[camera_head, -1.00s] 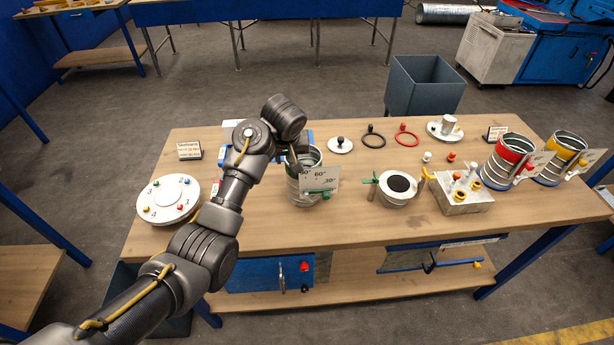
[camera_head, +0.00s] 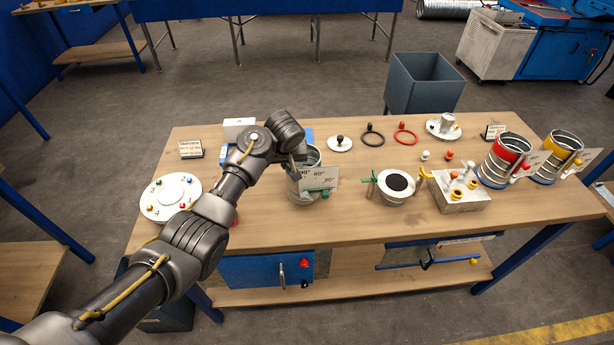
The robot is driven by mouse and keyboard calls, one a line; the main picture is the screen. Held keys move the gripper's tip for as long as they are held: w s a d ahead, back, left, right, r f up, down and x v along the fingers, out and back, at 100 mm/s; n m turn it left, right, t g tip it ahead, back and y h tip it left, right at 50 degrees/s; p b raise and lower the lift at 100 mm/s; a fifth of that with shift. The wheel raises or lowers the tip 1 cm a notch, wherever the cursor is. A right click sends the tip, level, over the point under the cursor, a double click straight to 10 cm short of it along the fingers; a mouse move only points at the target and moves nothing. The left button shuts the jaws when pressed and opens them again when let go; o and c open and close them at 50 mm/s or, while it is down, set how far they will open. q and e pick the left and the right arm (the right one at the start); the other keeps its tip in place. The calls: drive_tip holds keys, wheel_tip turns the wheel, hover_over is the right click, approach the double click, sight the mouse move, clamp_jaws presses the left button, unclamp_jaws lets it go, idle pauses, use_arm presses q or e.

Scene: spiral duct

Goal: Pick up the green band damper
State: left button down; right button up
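The green band damper (camera_head: 306,188) is a short metal duct cylinder standing on the table, left of the middle. A white plate with angle marks (camera_head: 320,179) and a green handle (camera_head: 318,193) are on its front right side. My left arm reaches in from the lower left. My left gripper (camera_head: 294,172) is at the upper left of the damper, partly hidden behind the wrist; whether its fingers touch the damper or are open cannot be seen. My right gripper is not in view.
A white round dial (camera_head: 170,197) lies left of my arm. A white pot with a dark top (camera_head: 397,186) and a metal block with yellow pegs (camera_head: 459,192) stand to the right, then red band (camera_head: 505,160) and yellow band (camera_head: 560,157) dampers. A bin (camera_head: 424,85) stands behind.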

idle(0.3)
use_arm(q)
wheel_tip(320, 180, up, 10)
drive_tip(key=b, duration=0.3)
wheel_tip(320, 180, down, 8)
drive_tip(key=b, duration=0.3)
drive_tip(key=shift+w+d+f, duration=0.15)
drive_tip(key=shift+w+f, duration=0.05)
drive_tip(key=shift+f, duration=0.05)
idle(1.4)
drive_tip(key=shift+f, duration=0.2)
idle(0.5)
drive_tip(key=shift+f, duration=0.35)
idle(0.5)
drive_tip(key=shift+s+f, duration=0.1)
drive_tip(key=shift+f, duration=0.05)
